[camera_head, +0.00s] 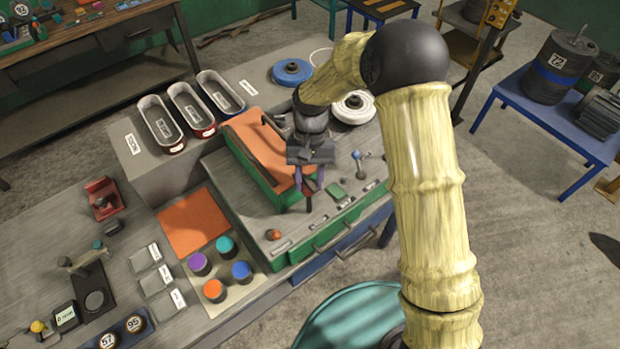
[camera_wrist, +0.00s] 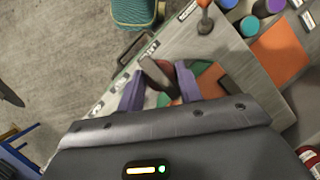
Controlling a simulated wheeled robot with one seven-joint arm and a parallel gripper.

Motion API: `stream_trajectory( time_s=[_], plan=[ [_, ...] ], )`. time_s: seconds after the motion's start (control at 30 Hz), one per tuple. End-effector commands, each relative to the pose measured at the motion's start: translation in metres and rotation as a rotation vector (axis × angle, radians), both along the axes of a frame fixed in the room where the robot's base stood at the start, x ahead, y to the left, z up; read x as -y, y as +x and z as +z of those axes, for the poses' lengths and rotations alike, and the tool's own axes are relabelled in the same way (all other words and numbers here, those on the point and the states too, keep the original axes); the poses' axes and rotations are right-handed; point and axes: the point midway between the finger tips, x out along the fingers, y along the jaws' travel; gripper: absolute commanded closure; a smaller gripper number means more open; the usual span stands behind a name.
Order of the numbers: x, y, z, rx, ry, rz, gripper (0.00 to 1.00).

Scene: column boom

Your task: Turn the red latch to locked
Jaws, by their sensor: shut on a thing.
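The red latch (camera_head: 309,187) is a small dark red piece on the grey top of the green-fronted cabinet (camera_head: 277,259), in front of the orange-topped block (camera_head: 262,147). My gripper (camera_head: 310,192) reaches down over it, with purple fingers on either side, and is shut on it. In the wrist view the latch's red part (camera_wrist: 168,68) shows between the fingertips (camera_wrist: 160,71), beside a dark grey bar. My wrist and fingers hide much of the latch, so its exact angle and any lock marking cannot be told.
An orange knob (camera_head: 273,234) is at front left. Several coloured cylinders (camera_head: 241,270) stand on the left bench. Reels (camera_head: 354,107) lie behind.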

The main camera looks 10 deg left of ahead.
Motion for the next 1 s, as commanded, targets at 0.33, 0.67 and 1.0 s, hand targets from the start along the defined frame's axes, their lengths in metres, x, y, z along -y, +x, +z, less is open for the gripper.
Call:
stream_trajectory(
  time_s=[0.33,0.67,1.0],
  plan=[
    [-0.001,0.002,0.001,0.005,0.004,-0.002,0.47],
    [0.000,0.001,0.001,0.002,0.002,-0.003,0.43],
    [-0.003,0.017,0.035,0.007,0.005,-0.004,0.43]
  ],
)
